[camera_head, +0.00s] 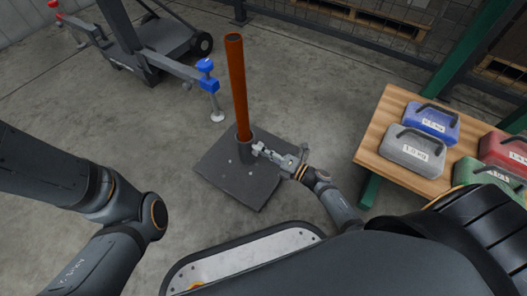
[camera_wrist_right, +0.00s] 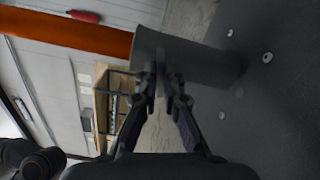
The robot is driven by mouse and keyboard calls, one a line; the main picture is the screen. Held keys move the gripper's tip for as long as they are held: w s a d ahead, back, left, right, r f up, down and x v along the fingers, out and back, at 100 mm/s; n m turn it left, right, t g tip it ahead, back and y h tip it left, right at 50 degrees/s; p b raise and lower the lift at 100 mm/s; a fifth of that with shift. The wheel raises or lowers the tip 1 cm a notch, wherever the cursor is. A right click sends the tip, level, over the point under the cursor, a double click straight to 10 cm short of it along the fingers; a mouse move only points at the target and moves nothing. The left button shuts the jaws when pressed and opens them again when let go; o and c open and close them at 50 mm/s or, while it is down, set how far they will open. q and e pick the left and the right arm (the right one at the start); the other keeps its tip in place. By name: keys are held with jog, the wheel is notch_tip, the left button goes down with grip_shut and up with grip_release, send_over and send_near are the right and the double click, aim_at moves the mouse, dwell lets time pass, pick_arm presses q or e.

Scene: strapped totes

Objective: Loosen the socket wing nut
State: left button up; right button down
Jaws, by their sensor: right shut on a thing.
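A dark grey socket (camera_head: 246,150) stands on a square dark base plate (camera_head: 236,178) on the floor, with an orange pole (camera_head: 238,90) upright in it. My right gripper (camera_head: 262,151) reaches the socket from the right, at its side. In the right wrist view my right gripper (camera_wrist_right: 162,82) is shut on a small grey part, the wing nut (camera_wrist_right: 160,72), in front of the socket (camera_wrist_right: 190,62). The fingers hide most of the wing nut. The orange pole (camera_wrist_right: 70,32) runs into the socket there. My left arm shows at the left, but its gripper is not in view.
A wooden-topped table (camera_head: 378,140) at the right holds a blue case (camera_head: 432,122), a grey case (camera_head: 412,150), and red and green ones. A wheeled frame with a blue clamp (camera_head: 207,75) stands behind the plate at the left. Concrete floor around the plate is clear.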

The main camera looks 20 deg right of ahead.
jog(key=n+b, duration=0.3)
jog(key=n, duration=1)
jog(key=n+b, duration=0.3)
jog(key=n, duration=1.1)
jog(key=shift+w+a+r+n, duration=0.1)
jog(key=shift+a+r+n, duration=0.1)
jog(key=shift+n, duration=0.1)
dwell(0.3)
